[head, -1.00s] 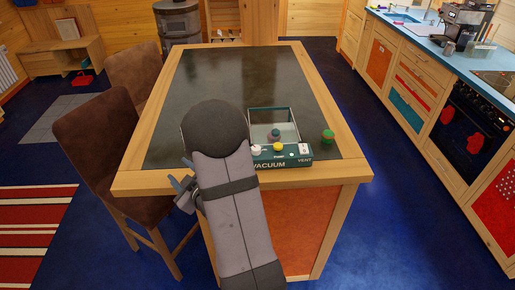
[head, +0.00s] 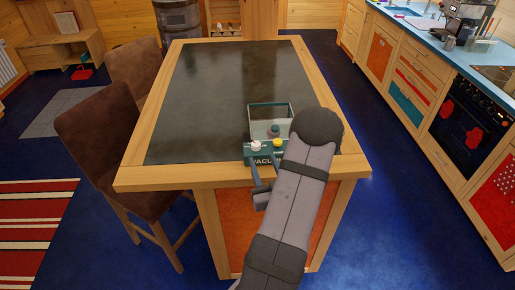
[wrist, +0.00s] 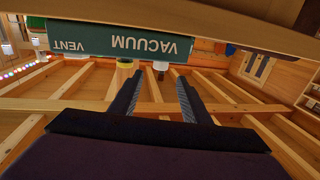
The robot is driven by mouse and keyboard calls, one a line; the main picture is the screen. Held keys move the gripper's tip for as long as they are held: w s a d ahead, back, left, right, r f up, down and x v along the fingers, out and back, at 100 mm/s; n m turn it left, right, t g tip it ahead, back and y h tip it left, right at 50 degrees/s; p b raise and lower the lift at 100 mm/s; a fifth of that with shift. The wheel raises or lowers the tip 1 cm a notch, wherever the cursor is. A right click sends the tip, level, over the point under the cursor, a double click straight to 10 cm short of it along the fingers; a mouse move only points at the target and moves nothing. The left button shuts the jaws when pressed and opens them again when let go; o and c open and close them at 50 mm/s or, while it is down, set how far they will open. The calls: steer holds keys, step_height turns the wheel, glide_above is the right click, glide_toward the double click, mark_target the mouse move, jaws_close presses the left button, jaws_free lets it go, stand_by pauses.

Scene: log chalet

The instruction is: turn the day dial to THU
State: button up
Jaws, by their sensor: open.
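No day dial or THU mark can be made out. A teal box (head: 250,155) with a clear-walled top stands at the table's front edge. Its front reads VACUUM and, in the wrist view, VENT on the panel (wrist: 90,42), seen upside down. A white knob (head: 256,146) and a yellow knob (head: 278,143) are on it; the yellow knob (wrist: 124,65) also shows in the wrist view. My gripper (head: 259,190) is open and empty in front of the box, its fingertips (wrist: 160,80) apart below the panel in the wrist picture. My arm hides the box's right part.
The dark-topped wooden table (head: 215,90) is largely clear behind the box. Two brown chairs (head: 110,135) stand along its left side. A kitchen counter (head: 425,32) with an oven runs along the right. Blue floor lies between table and counter.

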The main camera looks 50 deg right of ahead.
mark_target(257, 147)
steer(key=shift+w+d+f+b, duration=0.1)
steer(key=shift+w+f+b, duration=0.1)
steer(key=shift+b, duration=0.2)
steer(key=shift+w+d+b, duration=0.2)
steer(key=shift+w+b, duration=0.05)
steer(key=shift+b, duration=0.5)
steer(key=w+b, duration=0.1)
steer(key=b, duration=0.1)
steer(key=shift+d+b, duration=0.3)
steer(key=shift+b, duration=0.1)
steer(key=x, duration=0.2)
steer(key=p+x, duration=0.1)
steer(key=x, duration=0.1)
steer(key=shift+r, duration=0.25)
steer(key=shift+w+d+p, duration=0.25)
steer(key=shift+w+p, duration=0.15)
steer(key=shift+w, duration=0.05)
steer(key=shift+f, duration=0.1)
steer(key=c, duration=1)
steer(key=shift+c, duration=0.2)
